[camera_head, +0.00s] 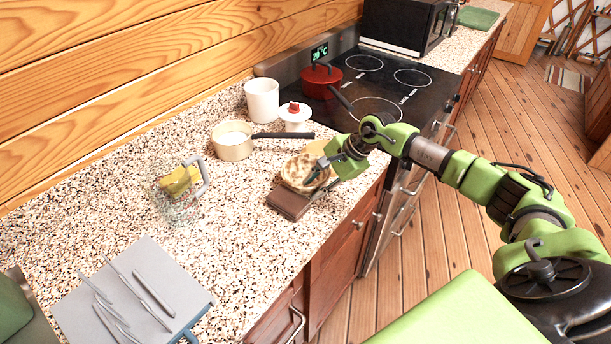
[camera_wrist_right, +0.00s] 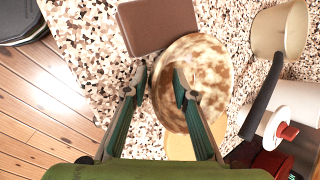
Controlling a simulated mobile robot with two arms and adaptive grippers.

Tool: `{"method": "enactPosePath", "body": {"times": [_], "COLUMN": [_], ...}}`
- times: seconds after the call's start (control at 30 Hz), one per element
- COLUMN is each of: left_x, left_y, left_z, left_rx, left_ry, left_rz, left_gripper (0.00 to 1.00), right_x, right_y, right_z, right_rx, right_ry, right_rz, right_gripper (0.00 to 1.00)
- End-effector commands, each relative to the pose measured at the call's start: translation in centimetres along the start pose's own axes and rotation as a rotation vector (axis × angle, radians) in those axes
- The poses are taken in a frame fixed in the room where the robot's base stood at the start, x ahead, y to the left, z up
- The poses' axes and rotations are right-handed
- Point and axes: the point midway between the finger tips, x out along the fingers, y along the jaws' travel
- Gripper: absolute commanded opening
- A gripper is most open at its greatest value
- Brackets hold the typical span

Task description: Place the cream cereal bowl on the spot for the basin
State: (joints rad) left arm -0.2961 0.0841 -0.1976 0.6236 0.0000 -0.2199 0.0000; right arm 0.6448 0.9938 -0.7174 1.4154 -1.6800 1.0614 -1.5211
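A round, mottled cream-and-brown thing with a tan rim (camera_head: 305,172) sits near the counter's front edge. It also fills the middle of the right wrist view (camera_wrist_right: 205,75). I cannot tell whether it is the cream cereal bowl with something in it or a flat bread. My right gripper (camera_head: 318,178) is over its near side. In the right wrist view the gripper (camera_wrist_right: 160,78) is open, with one finger outside the rim and the other over the mottled surface. No spot marked for a basin can be made out. My left gripper is out of view.
A brown block (camera_head: 289,203) and something yellow (camera_head: 318,146) lie close by. Behind are a cream saucepan (camera_head: 233,148), a white canister (camera_head: 262,101) and a red-knobbed jar (camera_head: 295,120). A clear container with yellow contents (camera_head: 178,184) and a grey mat with utensils (camera_head: 82,318) stand left.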

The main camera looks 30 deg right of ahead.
Motion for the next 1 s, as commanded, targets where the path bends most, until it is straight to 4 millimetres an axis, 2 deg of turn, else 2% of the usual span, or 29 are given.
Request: {"method": "enactPosePath", "body": {"times": [0.1,0.17,0.2,0.23,0.73,0.87,1.0], "left_x": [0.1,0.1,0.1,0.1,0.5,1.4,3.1], "left_y": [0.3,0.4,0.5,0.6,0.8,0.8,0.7], "left_z": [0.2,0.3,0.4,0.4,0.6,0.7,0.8], "left_rx": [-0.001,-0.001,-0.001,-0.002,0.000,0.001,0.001], "left_ry": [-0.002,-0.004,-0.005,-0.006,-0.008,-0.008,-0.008], "left_rz": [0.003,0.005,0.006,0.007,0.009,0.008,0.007], "left_gripper": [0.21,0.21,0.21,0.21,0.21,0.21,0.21], "right_x": [0.0,0.0,0.0,0.0,-0.3,-1.1,-2.9], "right_y": [0.0,0.0,0.0,0.0,-0.2,-0.6,-1.2], "right_z": [0.0,-0.1,0.0,0.0,0.1,0.4,0.9], "right_rx": [0.000,0.000,0.000,0.000,-0.001,-0.003,-0.004], "right_ry": [0.001,0.001,0.001,0.001,0.000,0.001,0.003], "right_rz": [0.000,0.000,0.000,0.000,-0.002,-0.005,-0.007], "right_gripper": [0.26,0.13,0.02,0.00,0.00,0.00,0.00]}}
